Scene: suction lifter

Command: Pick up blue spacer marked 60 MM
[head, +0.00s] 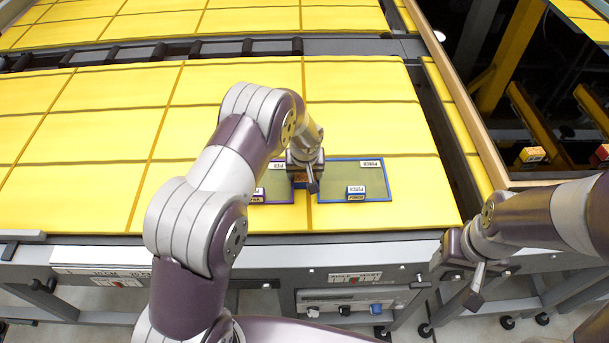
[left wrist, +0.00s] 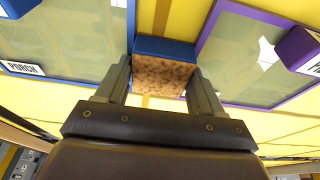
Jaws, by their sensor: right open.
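A block with a brown speckled cork top and a blue side (left wrist: 165,72) sits between the fingers of my left gripper (left wrist: 163,85) in the left wrist view. The fingers lie against its two sides. In the head view the block (head: 300,179) shows small and partly covered by my left gripper (head: 306,182), between two mats. No 60 MM marking is readable, and I cannot tell whether it is off the table. My right gripper (head: 476,285) is open and empty, past the table's front edge at right.
A purple-edged mat (head: 276,194) with a purple block (head: 258,195) lies left, partly behind my arm. The yellow table (head: 95,190) is clear at left.

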